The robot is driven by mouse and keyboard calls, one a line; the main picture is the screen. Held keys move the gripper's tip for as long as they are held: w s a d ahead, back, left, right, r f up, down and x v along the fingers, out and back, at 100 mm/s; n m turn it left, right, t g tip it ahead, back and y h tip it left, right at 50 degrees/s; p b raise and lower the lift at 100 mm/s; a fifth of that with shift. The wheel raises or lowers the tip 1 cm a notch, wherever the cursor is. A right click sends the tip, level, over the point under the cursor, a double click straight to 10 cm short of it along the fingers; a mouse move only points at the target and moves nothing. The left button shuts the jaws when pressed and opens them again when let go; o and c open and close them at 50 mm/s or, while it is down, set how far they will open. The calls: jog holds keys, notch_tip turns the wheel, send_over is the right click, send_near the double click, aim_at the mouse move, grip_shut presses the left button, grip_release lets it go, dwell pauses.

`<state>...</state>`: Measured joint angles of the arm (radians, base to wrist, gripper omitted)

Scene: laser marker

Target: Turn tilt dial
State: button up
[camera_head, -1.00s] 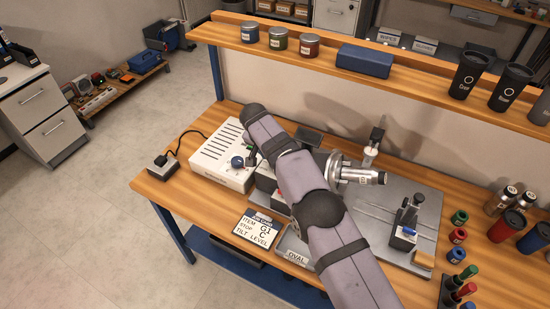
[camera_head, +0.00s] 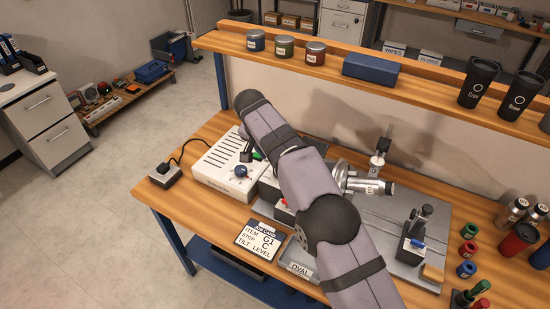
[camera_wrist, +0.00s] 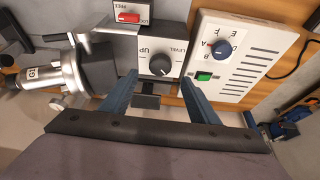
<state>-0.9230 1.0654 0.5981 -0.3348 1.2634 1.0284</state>
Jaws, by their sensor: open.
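The tilt dial (camera_wrist: 160,62) is a dark round knob on a grey plate marked LEVEL and UP, in the wrist view. Its exact pointing is hard to read. My gripper (camera_wrist: 158,76) is open, with one blue finger on each side of the knob in the picture. Contact with the knob cannot be told. In the head view my arm hides the dial. A job card (camera_head: 258,238) on the bench reads ITEM G1, STOP C, TILT LEVEL.
A white vented box with a blue lettered dial (camera_wrist: 222,47) and a green button (camera_wrist: 204,76) stands beside the dial plate. A red switch (camera_wrist: 128,17) lies above the knob in the wrist view. A metal cylindrical fixture (camera_wrist: 42,75) is at left.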

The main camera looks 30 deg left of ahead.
jog(key=shift+f, duration=0.1)
jog(key=f+b, duration=0.1)
jog(key=f+t+h+b, duration=0.1)
jog(key=f, duration=0.1)
jog(key=s+d+f+t+b, duration=0.1)
jog(key=b, duration=0.1)
jog(key=shift+s+f+h, duration=0.1)
jog(key=shift+f+h, duration=0.15)
jog(key=shift+h, duration=0.15)
jog(key=f+t+b, duration=0.1)
jog(key=t+b, duration=0.3)
jog(key=b, duration=0.1)
jog(key=s+f+t+y+b, duration=0.1)
jog(key=t+b, duration=0.2)
jog(key=b, duration=0.2)
jog(key=s+a+f+t+b, duration=0.1)
jog(key=f+t+b, duration=0.1)
jog(key=t+b, duration=0.2)
jog(key=shift+s+a+t+b, duration=0.1)
jog(key=shift+s+t+b, duration=0.2)
jog(key=shift+b, duration=0.3)
jog(key=shift+w+r, duration=0.1)
jog(key=shift+w+p, duration=1.2)
jog(key=shift+w, duration=2.4)
